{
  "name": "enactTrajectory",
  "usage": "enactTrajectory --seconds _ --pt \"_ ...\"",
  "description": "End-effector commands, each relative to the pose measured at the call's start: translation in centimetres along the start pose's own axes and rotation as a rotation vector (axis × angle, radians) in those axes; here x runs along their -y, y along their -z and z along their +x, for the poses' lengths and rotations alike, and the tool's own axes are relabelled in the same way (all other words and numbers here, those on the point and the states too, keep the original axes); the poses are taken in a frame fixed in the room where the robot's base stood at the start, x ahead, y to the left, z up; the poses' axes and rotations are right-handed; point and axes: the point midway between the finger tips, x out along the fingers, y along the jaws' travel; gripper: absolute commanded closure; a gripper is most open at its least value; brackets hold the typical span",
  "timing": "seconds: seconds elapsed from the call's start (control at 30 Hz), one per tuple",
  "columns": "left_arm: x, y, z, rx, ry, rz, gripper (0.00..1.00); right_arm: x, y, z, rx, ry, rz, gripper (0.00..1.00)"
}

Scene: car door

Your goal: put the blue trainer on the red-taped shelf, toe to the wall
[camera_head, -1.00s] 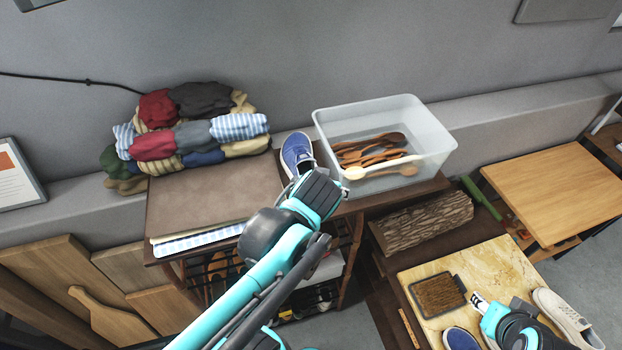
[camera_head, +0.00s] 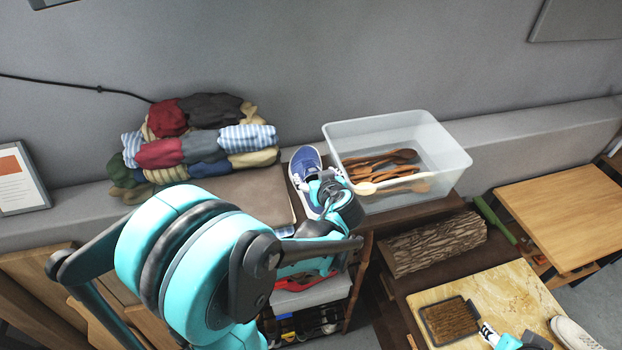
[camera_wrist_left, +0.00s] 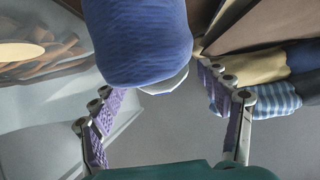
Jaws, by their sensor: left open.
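The blue trainer (camera_head: 305,160) stands on the dark wooden cabinet top between the clothes pile and the clear bin, its rounded toe toward the wall. My left gripper (camera_head: 331,184) is open over the trainer's right side and hides part of its middle. In the left wrist view the trainer's blue toe end (camera_wrist_left: 140,40) with a white sole edge shows between and beyond the spread fingers (camera_wrist_left: 160,82); I cannot tell whether they touch it. A red strip (camera_head: 285,284) shows on the shelf level below, partly behind my arm.
The clear bin (camera_head: 455,165) with wooden spoons stands close right of the trainer. A folded clothes pile (camera_head: 190,150) stands at left. A pale shoe (camera_head: 572,333) is at the edge.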

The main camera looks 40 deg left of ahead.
Motion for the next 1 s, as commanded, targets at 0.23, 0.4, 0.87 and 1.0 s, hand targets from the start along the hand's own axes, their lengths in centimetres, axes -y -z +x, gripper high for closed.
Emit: enactTrajectory --seconds 0.23,0.4,0.87,1.0 --pt "0.1 0.1 2.1 0.0 0.002 0.0 0.24 0.0 0.0 0.0 0.0 0.0 0.0 0.6" --pt "0.1 0.1 4.9 0.0 0.001 -0.001 0.24 0.0 0.0 0.0 0.0 0.0 0.0 0.6" --pt "0.0 0.1 6.3 0.0 -0.001 0.001 0.43 0.0 0.0 0.0 0.0 0.0 0.0 0.6" --pt "0.0 0.1 6.3 0.0 -0.001 0.001 0.77 0.0 0.0 0.0 0.0 0.0 0.0 0.6"
